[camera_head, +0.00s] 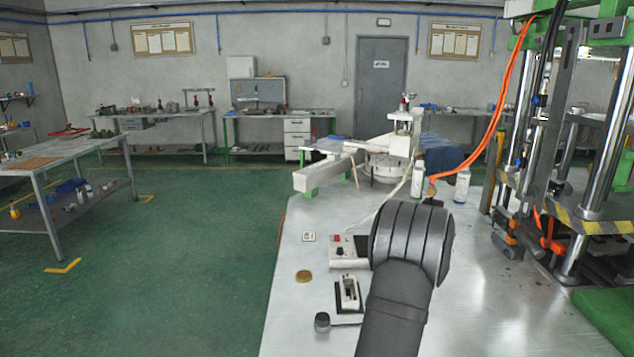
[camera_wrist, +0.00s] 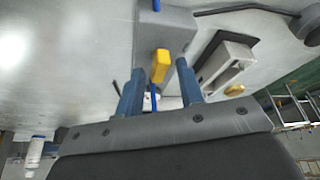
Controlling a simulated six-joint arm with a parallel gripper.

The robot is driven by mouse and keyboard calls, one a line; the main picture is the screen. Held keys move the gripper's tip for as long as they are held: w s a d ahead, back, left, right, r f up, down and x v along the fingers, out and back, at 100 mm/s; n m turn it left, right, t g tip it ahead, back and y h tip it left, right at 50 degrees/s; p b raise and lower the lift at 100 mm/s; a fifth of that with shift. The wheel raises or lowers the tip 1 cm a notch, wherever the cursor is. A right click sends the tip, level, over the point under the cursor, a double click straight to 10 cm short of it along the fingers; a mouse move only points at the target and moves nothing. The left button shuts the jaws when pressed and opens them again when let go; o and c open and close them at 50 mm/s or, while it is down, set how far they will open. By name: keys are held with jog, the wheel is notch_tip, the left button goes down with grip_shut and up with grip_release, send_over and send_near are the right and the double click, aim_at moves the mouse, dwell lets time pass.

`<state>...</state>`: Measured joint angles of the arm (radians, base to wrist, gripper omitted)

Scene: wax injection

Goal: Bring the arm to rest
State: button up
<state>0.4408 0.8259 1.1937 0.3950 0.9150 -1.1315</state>
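My arm (camera_head: 410,250) rises from the bottom of the head view in front of the metal workbench (camera_head: 490,310). Its rounded dark joint covers part of the bench. My gripper is hidden behind the arm there. In the wrist view my gripper (camera_wrist: 159,72) shows two blue fingers set well apart, so it is open. A yellow block-like piece (camera_wrist: 160,65) with a blue rod shows in the gap between the fingers. I see clear space on both sides of it, and no finger touches it.
A control box with a red switch (camera_head: 342,246), a small device on a black base (camera_head: 348,294) and a round brass piece (camera_head: 304,277) lie left of my arm. White bottles (camera_head: 462,186) stand behind it. A press with steel columns (camera_head: 586,180) stands right.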

jog(key=n+g+y, duration=0.1)
jog(key=n, duration=0.3)
jog(key=shift+d, duration=0.1)
jog(key=n+g, duration=0.1)
jog(key=n, duration=0.2)
jog(key=shift+w+n+y, duration=0.15)
jog(key=shift+n+y, duration=0.15)
jog(key=shift+y, duration=0.1)
jog(key=s+d+r+m+t+h, duration=0.1)
jog(key=s+r+m, duration=0.2)
jog(key=r+m, duration=0.35)
jog(key=s+d+r+m+t+h, duration=0.15)
jog(key=s+r+m, duration=0.25)
jog(key=r, duration=0.5)
jog(key=shift+n, duration=0.25)
jog(key=x, duration=1.7)
jog(key=shift+a, duration=0.3)
grip_shut()
